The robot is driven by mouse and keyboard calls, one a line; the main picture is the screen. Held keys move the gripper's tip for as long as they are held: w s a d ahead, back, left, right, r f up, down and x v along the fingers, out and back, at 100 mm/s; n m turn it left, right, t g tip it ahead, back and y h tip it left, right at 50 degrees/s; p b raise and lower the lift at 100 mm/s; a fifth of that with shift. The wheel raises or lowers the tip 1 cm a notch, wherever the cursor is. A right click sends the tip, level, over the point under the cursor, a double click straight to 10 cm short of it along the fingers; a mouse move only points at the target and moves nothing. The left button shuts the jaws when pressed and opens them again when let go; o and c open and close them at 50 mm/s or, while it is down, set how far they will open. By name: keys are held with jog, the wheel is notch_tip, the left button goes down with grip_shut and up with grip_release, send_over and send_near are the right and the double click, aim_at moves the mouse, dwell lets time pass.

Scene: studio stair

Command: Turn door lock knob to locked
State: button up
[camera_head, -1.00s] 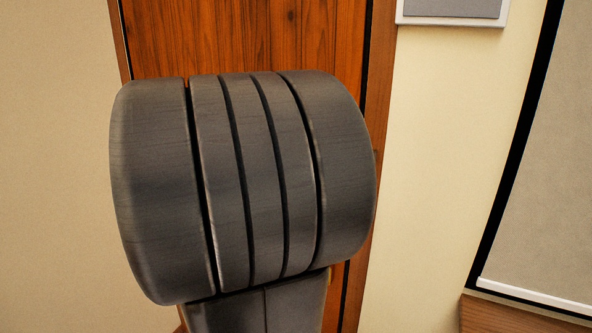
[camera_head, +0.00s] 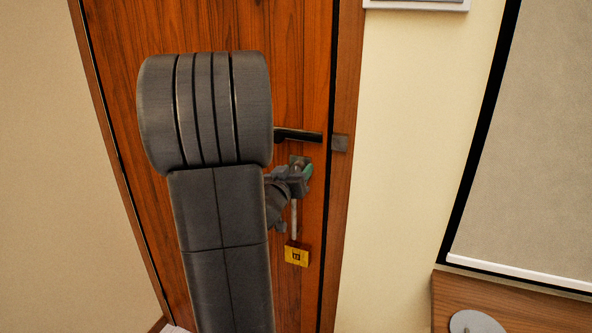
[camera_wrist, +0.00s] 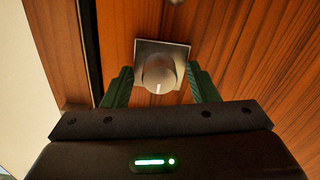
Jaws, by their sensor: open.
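The door lock knob (camera_wrist: 159,72) is a round silver knob on a square metal plate, set in the wooden door (camera_head: 290,60). A pale line on the knob points toward the bottom of the wrist view. My gripper (camera_wrist: 161,79) is open, its two green fingers on either side of the knob. A gap shows on each side in the wrist view; I cannot tell how deep the fingers reach. In the head view my gripper (camera_head: 303,172) is at the door below the handle, and it hides the knob.
A dark lever handle (camera_head: 300,135) sits just above my gripper. A yellow tag (camera_head: 296,256) hangs below it from a pale strip. The door's right frame (camera_head: 345,190) and cream wall (camera_head: 400,130) are close by. A wooden surface with a round grey object (camera_head: 478,322) is lower right.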

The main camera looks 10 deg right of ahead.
jog(key=shift+w+d, duration=0.15)
jog(key=shift+w, duration=0.05)
jog(key=c, duration=1)
